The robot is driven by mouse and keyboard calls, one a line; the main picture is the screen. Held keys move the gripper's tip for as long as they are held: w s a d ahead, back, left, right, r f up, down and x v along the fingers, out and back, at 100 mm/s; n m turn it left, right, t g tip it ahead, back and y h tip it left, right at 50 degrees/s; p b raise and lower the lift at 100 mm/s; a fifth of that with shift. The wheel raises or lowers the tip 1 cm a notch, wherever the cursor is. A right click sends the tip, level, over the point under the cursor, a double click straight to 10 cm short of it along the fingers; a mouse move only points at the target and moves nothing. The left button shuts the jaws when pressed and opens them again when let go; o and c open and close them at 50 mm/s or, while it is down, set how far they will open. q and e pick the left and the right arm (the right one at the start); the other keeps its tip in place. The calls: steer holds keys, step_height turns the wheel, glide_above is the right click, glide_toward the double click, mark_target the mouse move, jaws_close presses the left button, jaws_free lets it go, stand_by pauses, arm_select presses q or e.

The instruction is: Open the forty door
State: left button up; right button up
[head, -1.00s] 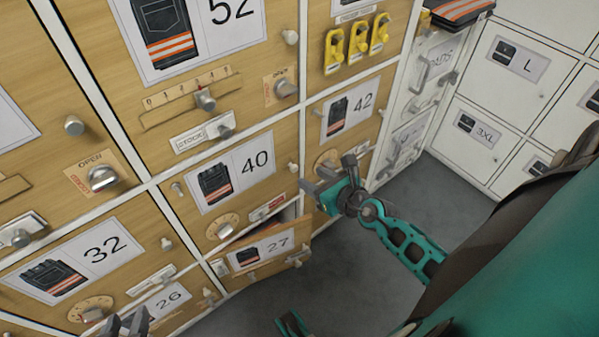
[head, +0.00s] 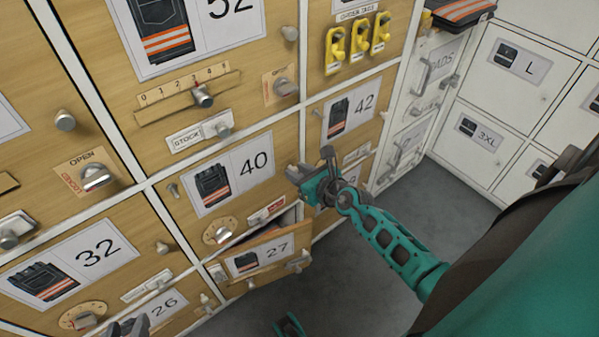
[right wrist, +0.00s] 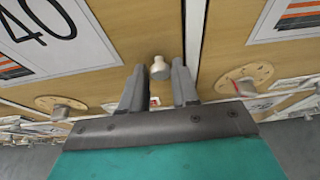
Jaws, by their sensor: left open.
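The forty door (head: 240,197) is a wooden locker door with a "40" label and a vest picture; it looks shut. It has a round dial (head: 219,233) at its lower left and a small red-and-white plate (head: 266,211) at its lower right. My right gripper (head: 297,176) is at the door's right edge. In the right wrist view its two fingers stand apart on either side of a pale round knob (right wrist: 160,68) beside the "40" label, with gaps on both sides. My left gripper (head: 131,326) is open at the bottom left, before the 26 door, partly cut off.
The 27 door (head: 262,254) below stands ajar, sticking out under my right gripper. The 42 door (head: 349,112) is to the right. White lockers (head: 481,131) stand at the right. Grey floor (head: 350,285) is clear.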

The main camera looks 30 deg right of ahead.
jaws_close()
steer(key=shift+s, duration=0.25)
